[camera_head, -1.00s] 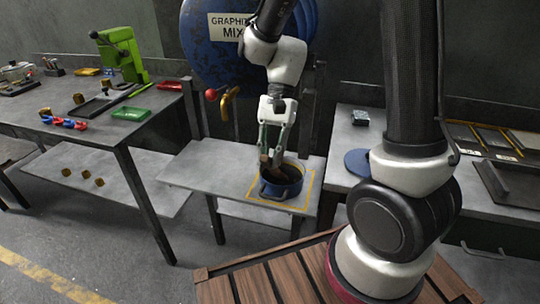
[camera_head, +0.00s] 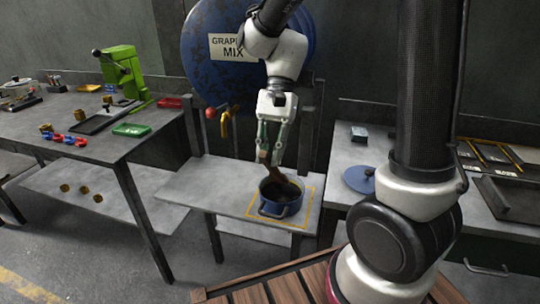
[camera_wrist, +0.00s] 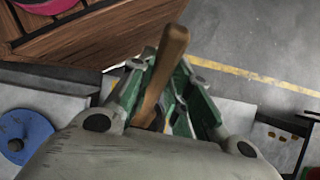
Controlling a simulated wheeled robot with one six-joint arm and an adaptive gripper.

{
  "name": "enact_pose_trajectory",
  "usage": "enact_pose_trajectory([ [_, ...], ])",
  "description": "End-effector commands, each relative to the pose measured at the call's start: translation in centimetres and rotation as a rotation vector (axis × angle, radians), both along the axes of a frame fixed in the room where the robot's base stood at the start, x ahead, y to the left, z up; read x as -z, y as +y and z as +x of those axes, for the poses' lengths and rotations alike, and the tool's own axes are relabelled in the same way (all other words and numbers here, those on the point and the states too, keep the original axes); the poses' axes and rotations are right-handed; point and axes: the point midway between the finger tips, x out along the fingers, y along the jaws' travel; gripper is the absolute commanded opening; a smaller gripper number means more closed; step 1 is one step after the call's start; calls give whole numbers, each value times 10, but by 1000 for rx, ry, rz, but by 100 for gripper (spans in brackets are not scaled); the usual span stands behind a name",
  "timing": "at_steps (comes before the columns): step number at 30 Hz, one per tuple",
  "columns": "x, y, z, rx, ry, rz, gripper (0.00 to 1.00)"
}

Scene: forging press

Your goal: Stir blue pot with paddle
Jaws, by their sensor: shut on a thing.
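The blue pot (camera_head: 281,208) stands on the small grey table inside a yellow outlined square, with dark contents and no lid on it. My gripper (camera_head: 268,152) is above the pot and shut on the brown wooden paddle (camera_head: 280,181). The paddle slants down into the pot, and its lower end is hidden in the pot. In the wrist view the paddle's handle (camera_wrist: 165,65) sticks up between the green finger pads. The pot is not visible in the wrist view.
A blue lid (camera_head: 359,179) lies on the right bench. A blue drum labelled graphite mix (camera_head: 215,75) stands behind the pot. A yellow-handled lever and a red knob (camera_head: 211,113) are close behind the table. The left bench (camera_head: 60,118) holds a green press (camera_head: 122,72) and small parts.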

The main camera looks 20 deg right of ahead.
Motion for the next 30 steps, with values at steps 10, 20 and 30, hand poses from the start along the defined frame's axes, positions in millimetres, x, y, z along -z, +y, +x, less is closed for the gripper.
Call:
enact_pose_trajectory([
  [10, 0, 0, 0, 0, 0, 0, 0],
  [20, -16, 0, 1, -1, -3, 1, 0],
  [30, -40, 0, 0, 0, 0, 0, 0],
])
